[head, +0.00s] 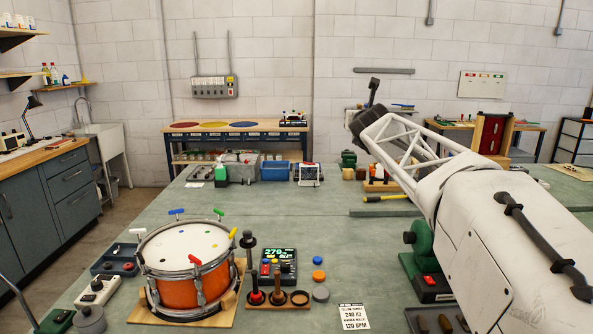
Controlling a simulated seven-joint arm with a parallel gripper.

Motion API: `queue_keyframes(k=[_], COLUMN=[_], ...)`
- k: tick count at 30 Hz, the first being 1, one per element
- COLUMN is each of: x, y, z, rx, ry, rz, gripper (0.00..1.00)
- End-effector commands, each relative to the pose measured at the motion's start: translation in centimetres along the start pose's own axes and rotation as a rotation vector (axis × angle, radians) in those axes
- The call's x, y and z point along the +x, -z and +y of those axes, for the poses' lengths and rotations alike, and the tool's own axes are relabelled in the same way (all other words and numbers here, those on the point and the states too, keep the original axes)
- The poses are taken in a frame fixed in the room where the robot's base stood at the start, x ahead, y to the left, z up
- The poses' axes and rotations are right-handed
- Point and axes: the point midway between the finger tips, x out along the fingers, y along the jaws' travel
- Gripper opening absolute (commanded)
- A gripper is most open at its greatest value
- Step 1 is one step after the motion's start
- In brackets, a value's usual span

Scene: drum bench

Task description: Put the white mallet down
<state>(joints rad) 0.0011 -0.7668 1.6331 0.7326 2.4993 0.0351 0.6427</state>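I cannot pick out a white mallet for certain in this view. My arm reaches in from the right, and a dark end part (373,88) sticks up beyond its white lattice link. I cannot make out fingers or anything held there. A wooden rack (275,311) stands right of the drum.
The green bench top (350,235) is clear in the middle. A meter reading about 279 (279,260), round caps (319,275) and a printed card (354,318) lie near the rack. A blue bin (275,171) stands at the back. A green device (425,250) stands beside my arm.

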Motion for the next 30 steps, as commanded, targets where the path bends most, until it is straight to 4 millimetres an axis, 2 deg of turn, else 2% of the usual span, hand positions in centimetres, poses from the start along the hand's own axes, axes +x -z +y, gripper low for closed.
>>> queue_keyframes(k=[6, 21, 26, 30], x=[-0.3, -0.4, -0.3, -0.3], y=[-1.0, -1.1, -0.5, 0.9], z=[-0.3, -0.3, -0.1, 0.3], rx=[0.0, -0.001, -0.001, -0.001], ry=[0.019, 0.02, 0.012, -0.01], rz=[0.0, 0.0, 0.001, 0.001], gripper=[0.0, 0.0, 0.0, 0.0])
